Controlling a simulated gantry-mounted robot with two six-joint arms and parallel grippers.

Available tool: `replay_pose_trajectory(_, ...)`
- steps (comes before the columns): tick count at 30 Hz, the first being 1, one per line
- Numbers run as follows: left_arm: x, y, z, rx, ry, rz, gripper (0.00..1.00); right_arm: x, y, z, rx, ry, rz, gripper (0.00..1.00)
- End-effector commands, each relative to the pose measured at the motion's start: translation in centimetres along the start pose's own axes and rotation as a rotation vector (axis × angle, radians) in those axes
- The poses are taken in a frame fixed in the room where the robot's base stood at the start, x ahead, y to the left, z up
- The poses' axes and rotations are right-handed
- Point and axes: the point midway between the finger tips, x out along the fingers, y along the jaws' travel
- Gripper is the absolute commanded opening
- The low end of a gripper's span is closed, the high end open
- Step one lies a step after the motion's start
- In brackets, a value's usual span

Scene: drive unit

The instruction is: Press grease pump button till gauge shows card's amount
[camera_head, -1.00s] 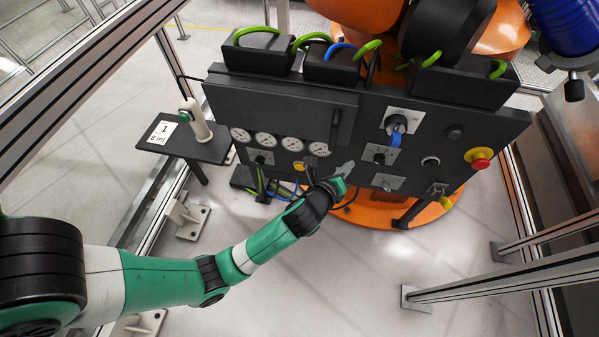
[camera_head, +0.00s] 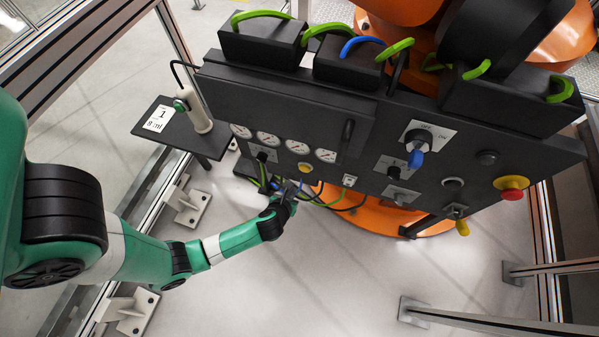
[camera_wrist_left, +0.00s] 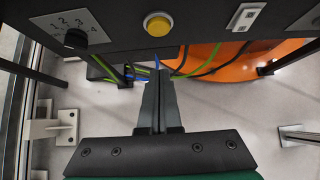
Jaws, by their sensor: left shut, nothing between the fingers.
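A white card (camera_head: 158,118) on the small side table shows a large "1" above a line ending in "ml"; the digit before "ml" is too small to read surely. Several round white gauges (camera_head: 267,138) sit in a row on the black panel; their needles are too small to read. A yellow button (camera_head: 305,168) is below them and shows in the left wrist view (camera_wrist_left: 158,24). My left gripper (camera_head: 288,187) is shut and empty, below and apart from the button. In the left wrist view its fingertips (camera_wrist_left: 157,72) point towards the panel's lower edge. My right gripper is not in view.
A numbered selector knob (camera_wrist_left: 75,38) is left of the yellow button. A white handheld device (camera_head: 196,110) stands on the dark side table (camera_head: 205,146). Blue knob (camera_head: 416,158) and red-yellow stop button (camera_head: 511,188) are farther right. Cables hang below the panel.

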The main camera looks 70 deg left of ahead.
Motion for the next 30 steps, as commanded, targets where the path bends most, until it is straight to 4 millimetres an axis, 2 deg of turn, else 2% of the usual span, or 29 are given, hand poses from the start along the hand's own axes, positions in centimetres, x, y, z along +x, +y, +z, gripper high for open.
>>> replay_pose_trajectory(5,2.6,0.0,-0.4,-0.004,-0.001,0.002,0.0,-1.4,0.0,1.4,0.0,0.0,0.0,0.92)
replay_pose_trajectory(16,10.7,0.0,-0.5,-0.004,-0.001,0.001,0.0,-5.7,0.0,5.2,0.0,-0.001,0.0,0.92)
replay_pose_trajectory(21,12.1,0.0,1.8,-0.004,-0.002,0.0,0.0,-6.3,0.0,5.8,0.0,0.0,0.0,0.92)
replay_pose_trajectory(30,12.6,0.0,2.9,0.0,0.0,-0.001,0.0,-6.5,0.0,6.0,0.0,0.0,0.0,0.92)
